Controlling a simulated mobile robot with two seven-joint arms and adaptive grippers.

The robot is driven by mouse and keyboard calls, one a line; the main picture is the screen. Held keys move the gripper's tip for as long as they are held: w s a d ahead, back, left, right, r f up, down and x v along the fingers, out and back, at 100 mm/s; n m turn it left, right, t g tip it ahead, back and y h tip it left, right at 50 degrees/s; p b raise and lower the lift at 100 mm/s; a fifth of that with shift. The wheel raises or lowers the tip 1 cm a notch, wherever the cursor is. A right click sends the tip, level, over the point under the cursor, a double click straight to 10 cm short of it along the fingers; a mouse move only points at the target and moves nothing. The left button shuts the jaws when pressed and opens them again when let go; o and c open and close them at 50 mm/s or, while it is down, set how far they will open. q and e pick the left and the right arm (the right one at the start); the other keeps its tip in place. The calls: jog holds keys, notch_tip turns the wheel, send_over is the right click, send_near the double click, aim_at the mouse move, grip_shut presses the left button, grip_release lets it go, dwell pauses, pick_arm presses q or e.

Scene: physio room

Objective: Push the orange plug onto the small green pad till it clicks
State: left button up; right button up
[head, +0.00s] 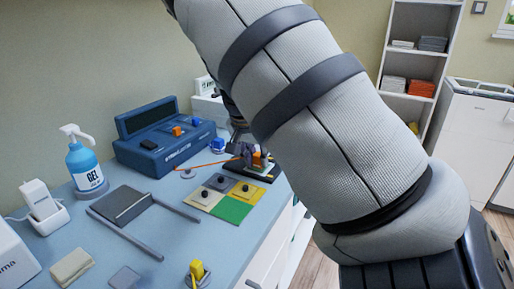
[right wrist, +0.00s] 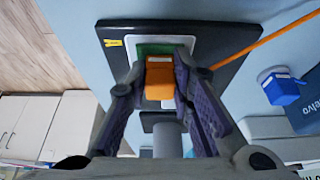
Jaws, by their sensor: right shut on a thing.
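The orange plug (right wrist: 159,80) is between the two fingers of my right gripper (right wrist: 160,68), which is shut on it. In the head view my right gripper (head: 246,150) is small and partly behind my arm. The plug is over a green patch (right wrist: 152,48) on a pale plate, on a dark board (right wrist: 225,42). I cannot tell whether the plug touches the green. In the head view a bare green square (head: 231,211) lies at the front of a group of coloured squares. My left gripper is not in view.
An orange cable (head: 212,163) runs left from the board. A blue case (head: 150,150) stands behind, with a blue plug (head: 217,145) beside it. A gel bottle (head: 84,165), a dark flat block (head: 122,205) between grey rails and a yellow plug (head: 197,270) are on the blue worktop.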

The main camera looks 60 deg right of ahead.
aim_at(257, 156)
dwell(0.3)
jog(key=o, duration=0.9)
jog(key=shift+o, duration=0.2)
jog(key=shift+r, duration=3.55)
